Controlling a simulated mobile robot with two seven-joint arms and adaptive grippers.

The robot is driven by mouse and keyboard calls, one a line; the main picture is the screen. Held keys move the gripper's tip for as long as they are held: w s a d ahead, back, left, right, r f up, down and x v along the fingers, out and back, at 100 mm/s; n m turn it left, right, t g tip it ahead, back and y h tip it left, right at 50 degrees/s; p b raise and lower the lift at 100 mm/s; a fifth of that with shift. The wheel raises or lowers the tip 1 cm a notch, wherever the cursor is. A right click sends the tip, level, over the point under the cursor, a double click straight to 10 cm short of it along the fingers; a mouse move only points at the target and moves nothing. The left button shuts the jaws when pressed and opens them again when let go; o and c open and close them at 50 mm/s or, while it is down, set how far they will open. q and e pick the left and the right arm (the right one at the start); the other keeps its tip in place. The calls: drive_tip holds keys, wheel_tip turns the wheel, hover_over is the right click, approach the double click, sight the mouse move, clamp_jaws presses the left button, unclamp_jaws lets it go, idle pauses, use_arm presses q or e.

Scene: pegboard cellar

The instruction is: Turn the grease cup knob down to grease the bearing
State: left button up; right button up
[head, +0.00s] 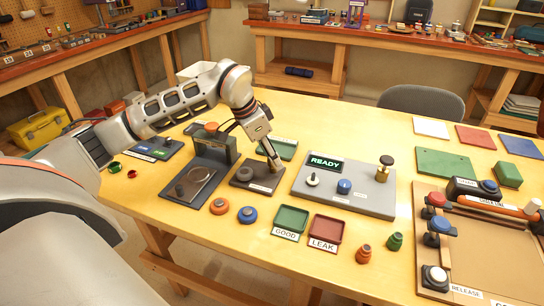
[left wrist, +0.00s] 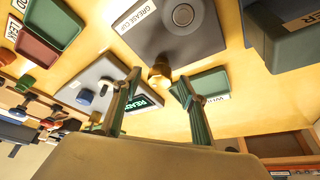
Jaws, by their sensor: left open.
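The grease cup block (head: 242,181) is a dark grey plate on the yellow table, with a round grey boss (head: 245,174) on top. In the left wrist view the plate (left wrist: 205,42) carries a "GREASE CUP" label and the round boss. A brass knob (left wrist: 159,75) shows at the plate's edge, between the tips of my left gripper (left wrist: 158,82). My left gripper is open, one finger on each side of the knob; I cannot tell if either touches it. In the head view my left gripper (head: 271,160) is over the plate's right side and largely hides the knob. My right gripper is not in view.
Left of the plate stands a dark upright fixture (head: 210,150). Right of it is a grey panel (head: 340,190) with a READY display and knobs. A green tray (head: 290,149) lies behind; green GOOD (head: 291,219) and red LEAK (head: 326,230) trays lie in front.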

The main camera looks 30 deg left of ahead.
use_arm(q)
drive_tip(key=shift+w+f, duration=0.1)
drive_tip(key=shift+f, duration=0.1)
drive_tip(key=c, duration=1.1)
